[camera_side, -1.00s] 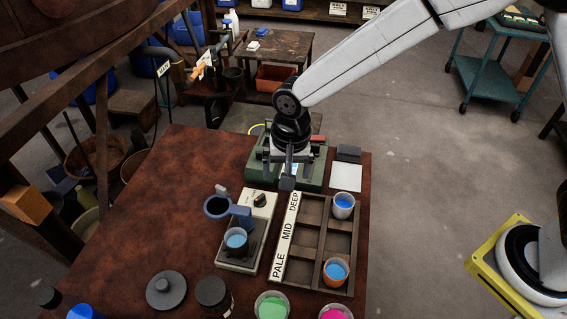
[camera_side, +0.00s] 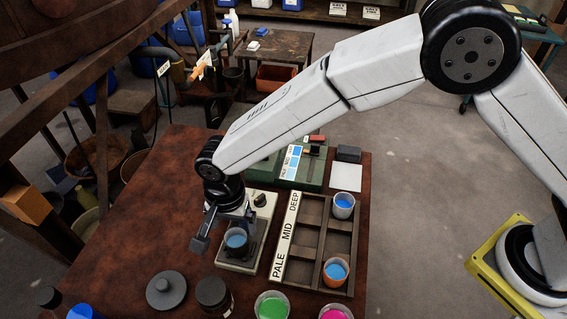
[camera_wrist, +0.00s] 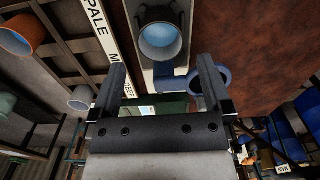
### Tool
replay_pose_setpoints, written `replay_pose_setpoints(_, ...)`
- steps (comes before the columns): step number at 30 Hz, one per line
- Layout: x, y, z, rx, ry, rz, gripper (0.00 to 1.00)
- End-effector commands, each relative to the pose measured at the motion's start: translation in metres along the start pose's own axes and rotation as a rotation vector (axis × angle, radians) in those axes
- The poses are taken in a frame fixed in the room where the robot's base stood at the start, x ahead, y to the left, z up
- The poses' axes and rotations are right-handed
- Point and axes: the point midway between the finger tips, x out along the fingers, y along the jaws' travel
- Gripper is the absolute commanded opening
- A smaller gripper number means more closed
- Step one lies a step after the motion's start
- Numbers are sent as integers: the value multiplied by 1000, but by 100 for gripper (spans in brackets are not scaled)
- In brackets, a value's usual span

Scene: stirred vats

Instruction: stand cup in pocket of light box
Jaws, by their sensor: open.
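A small grey cup (camera_side: 236,240) with blue liquid stands upright in the dark holder of a cream device (camera_side: 240,262) with a black knob. In the wrist view the same cup (camera_wrist: 161,40) lies ahead, between the lines of my two fingers. My gripper (camera_side: 225,229) is open and empty, beside and just above the cup; it also shows in the wrist view (camera_wrist: 161,82). The device's blue ring (camera_wrist: 224,76) is partly behind one finger. A green box (camera_side: 313,170) with a white strip of blue swatches stands farther back, partly hidden by my arm. I cannot tell which is the light box.
A compartmented wooden tray (camera_side: 318,207) labelled PALE, MID, DEEP holds a white cup (camera_side: 343,206) and an orange cup (camera_side: 336,271), both with blue liquid. Green (camera_side: 271,306) and pink (camera_side: 335,314) pots, a dark jar (camera_side: 213,295) and a lid (camera_side: 166,290) stand in front.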

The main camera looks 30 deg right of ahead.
Motion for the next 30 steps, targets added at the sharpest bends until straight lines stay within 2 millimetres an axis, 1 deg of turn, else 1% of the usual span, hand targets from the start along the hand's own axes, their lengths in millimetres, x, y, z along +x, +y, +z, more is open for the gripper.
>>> replay_pose_setpoints(2,4,0,0,0,0,-1,100)
replay_pose_setpoints(8,6,0,0,0,0,-2,100)
replay_pose_setpoints(11,10,0,0,0,0,0,100)
replay_pose_setpoints(14,19,0,0,0,0,1,100)
replay_pose_setpoints(21,46,0,0,-1,0,-1,100)
replay_pose_setpoints(24,54,0,0,-1,0,-2,100)
replay_pose_setpoints(30,57,-1,0,-1,0,-5,100)
